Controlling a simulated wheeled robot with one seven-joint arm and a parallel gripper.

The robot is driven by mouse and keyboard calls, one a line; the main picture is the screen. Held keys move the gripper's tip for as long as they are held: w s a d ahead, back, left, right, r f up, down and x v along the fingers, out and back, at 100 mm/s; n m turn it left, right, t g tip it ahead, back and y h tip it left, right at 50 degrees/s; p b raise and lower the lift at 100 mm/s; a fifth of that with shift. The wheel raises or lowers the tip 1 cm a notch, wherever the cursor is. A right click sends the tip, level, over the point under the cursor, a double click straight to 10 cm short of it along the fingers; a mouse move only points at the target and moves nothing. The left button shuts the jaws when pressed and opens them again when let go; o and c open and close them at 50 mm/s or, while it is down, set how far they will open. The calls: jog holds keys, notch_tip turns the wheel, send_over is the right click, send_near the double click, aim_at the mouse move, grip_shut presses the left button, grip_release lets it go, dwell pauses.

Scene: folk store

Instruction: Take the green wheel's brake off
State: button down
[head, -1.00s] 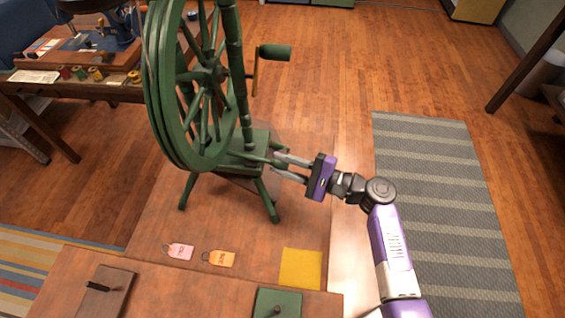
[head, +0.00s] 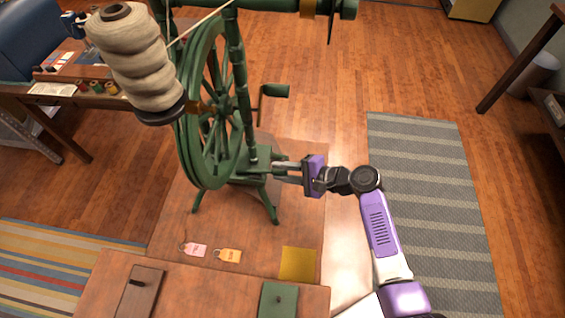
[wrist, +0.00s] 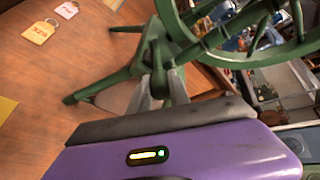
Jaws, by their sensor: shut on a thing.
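The green spinning wheel (head: 212,120) stands upright on its legs on the wooden surface, left of my gripper. A short green lever, which looks like its brake (head: 262,166), sticks out from the low body towards my gripper (head: 278,168). My gripper reaches it from the right, and its fingers are shut on the lever's end. In the wrist view, the green-grey lever end (wrist: 159,72) shows between the two grey fingers of my gripper (wrist: 158,92). The fingers hide part of the lever, so I cannot tell its exact angle.
A big beige thread spool (head: 138,60) sits high at the left. A pink tag (head: 195,250), an orange tag (head: 230,256) and a yellow square (head: 298,264) lie in front. A green plate (head: 279,299) and a brown plate (head: 140,291) are nearer. A striped grey rug (head: 430,190) lies clear at right.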

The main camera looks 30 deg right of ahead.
jog(key=shift+a+r+g+h+p, duration=0.1)
jog(key=shift+r+g+h+p, duration=0.5)
jog(key=shift+p, duration=1.35)
jog(key=c, duration=1.2)
grip_release()
jog(key=shift+w, duration=0.1)
jog(key=shift+c, duration=0.2)
jog(key=v, duration=0.7)
jog(key=shift+s+r+b, duration=0.25)
jog(key=shift+s+b, duration=0.05)
